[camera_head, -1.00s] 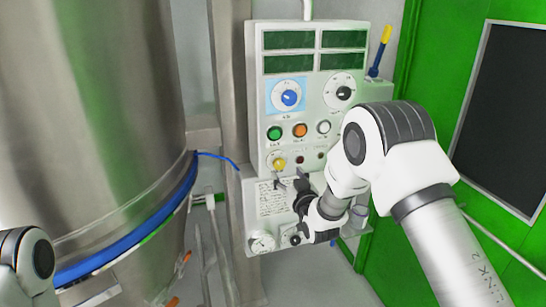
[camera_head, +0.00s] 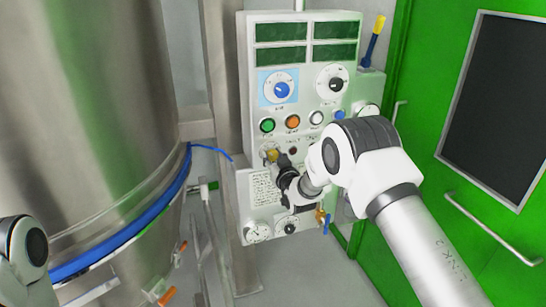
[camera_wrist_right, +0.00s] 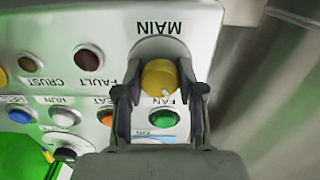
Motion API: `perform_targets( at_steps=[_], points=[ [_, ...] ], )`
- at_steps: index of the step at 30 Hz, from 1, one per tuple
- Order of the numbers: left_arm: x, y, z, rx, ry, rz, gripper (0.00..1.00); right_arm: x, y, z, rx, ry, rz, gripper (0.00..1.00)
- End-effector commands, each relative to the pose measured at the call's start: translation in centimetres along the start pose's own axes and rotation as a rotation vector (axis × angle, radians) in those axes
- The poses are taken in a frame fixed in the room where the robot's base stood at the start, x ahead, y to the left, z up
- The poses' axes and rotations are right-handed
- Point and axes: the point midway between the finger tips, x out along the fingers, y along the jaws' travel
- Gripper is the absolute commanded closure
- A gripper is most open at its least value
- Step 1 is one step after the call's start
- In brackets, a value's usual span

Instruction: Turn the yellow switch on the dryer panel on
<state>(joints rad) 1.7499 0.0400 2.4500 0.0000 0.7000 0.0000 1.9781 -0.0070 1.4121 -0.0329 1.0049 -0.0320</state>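The yellow switch (camera_head: 272,155) is a round knob on the lower left part of the grey dryer panel (camera_head: 322,103). In the right wrist view the yellow switch (camera_wrist_right: 159,77) sits under the label MAIN, which appears upside down, with a small white mark on its face. My right gripper (camera_head: 277,160) is at the panel with one finger on each side of the switch. In the right wrist view its fingertips (camera_wrist_right: 160,72) close in against the knob's sides. Only part of my left arm shows at the lower left edge; its gripper is out of frame.
Green, orange and white buttons (camera_head: 292,121) sit just above the switch, with two dials (camera_head: 282,89) higher up. Gauges (camera_head: 258,232) are below. A large steel vessel (camera_head: 95,110) stands left. A green door (camera_head: 430,130) stands right.

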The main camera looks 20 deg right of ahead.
Motion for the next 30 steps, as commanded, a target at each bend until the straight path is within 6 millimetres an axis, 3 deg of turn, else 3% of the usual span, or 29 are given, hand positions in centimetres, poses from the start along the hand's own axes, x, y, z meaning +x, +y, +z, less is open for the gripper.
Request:
perform_targets(
  at_steps=[14,30],
  points=[
    [1.5,0.0,0.0,0.000,0.000,0.000,0.54,0.0,0.0,0.3,0.104,0.001,0.000,0.97],
    [6.3,0.0,0.0,0.000,0.000,0.000,0.54,0.0,0.0,0.4,0.565,0.001,0.000,0.97]
  ],
)
